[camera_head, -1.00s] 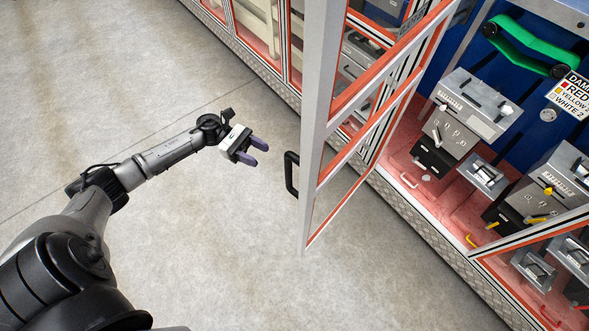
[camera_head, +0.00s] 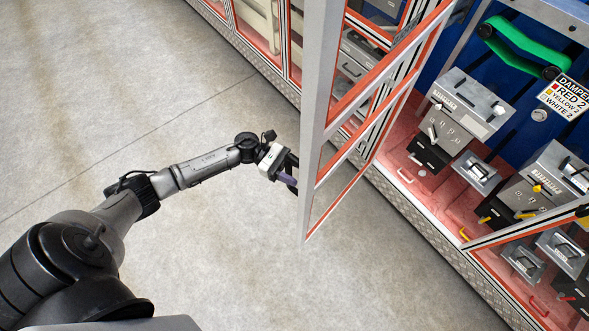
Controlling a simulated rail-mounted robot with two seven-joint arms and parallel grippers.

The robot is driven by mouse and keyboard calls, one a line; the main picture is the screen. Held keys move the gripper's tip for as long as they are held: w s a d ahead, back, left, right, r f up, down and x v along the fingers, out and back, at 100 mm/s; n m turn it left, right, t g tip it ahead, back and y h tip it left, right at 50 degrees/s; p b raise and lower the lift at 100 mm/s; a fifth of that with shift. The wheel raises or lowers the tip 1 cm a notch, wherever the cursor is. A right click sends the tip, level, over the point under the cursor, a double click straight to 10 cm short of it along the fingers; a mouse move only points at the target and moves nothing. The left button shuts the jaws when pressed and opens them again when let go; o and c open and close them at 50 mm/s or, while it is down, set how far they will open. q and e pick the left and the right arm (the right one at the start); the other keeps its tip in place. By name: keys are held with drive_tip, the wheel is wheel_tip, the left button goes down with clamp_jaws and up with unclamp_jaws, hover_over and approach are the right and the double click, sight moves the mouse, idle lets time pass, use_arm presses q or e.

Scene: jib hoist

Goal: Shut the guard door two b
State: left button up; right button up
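The guard door (camera_head: 314,120), a tall grey frame with orange-edged clear panels, stands swung open out over the floor. Its black handle (camera_head: 293,161) is on the free edge, facing left. My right gripper is not in view.
The opened cabinet bay holds grey boxes (camera_head: 460,118) on a red floor and a green belt (camera_head: 521,50) on a blue back wall. A sign (camera_head: 566,96) hangs at right. More orange-edged bays run to the upper left. The concrete floor (camera_head: 200,60) left of the door is clear.

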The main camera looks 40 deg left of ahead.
use_arm(q)
drive_tip(key=shift+c, duration=0.3)
clamp_jaws()
idle(0.3)
